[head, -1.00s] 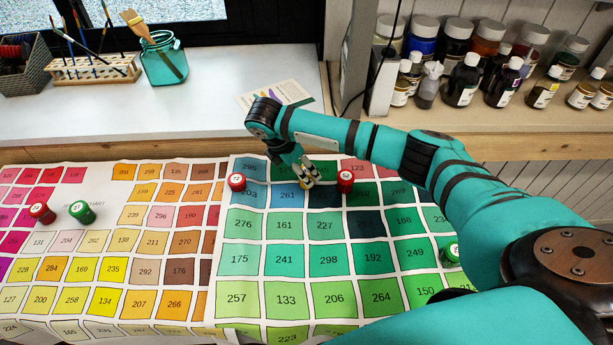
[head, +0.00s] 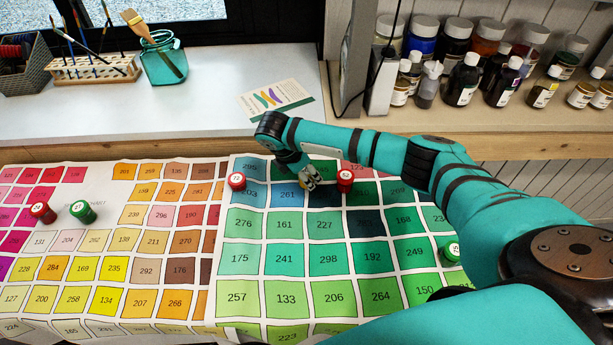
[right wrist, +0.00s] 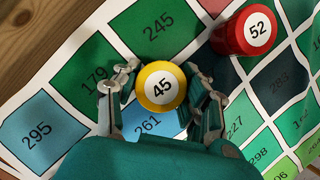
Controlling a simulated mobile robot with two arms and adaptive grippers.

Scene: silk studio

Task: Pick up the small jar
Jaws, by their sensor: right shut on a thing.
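The small jar (right wrist: 161,87) is round with a yellow lid and a white label marked 45. In the right wrist view it sits between the two fingers of my right gripper (right wrist: 163,98), which is shut on it. In the head view my right gripper (head: 311,183) is low over the dark squares at the top of the green chart, and the jar is mostly hidden by the fingers. I cannot tell whether the jar touches the chart. My left gripper is not in view.
A red jar marked 52 (right wrist: 245,30) stands close by, just right of my right gripper in the head view. A red jar marked 72 (head: 237,181) is to its left. The colour chart (head: 208,240) covers the table. A shelf of bottles (head: 460,80) is behind my arm.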

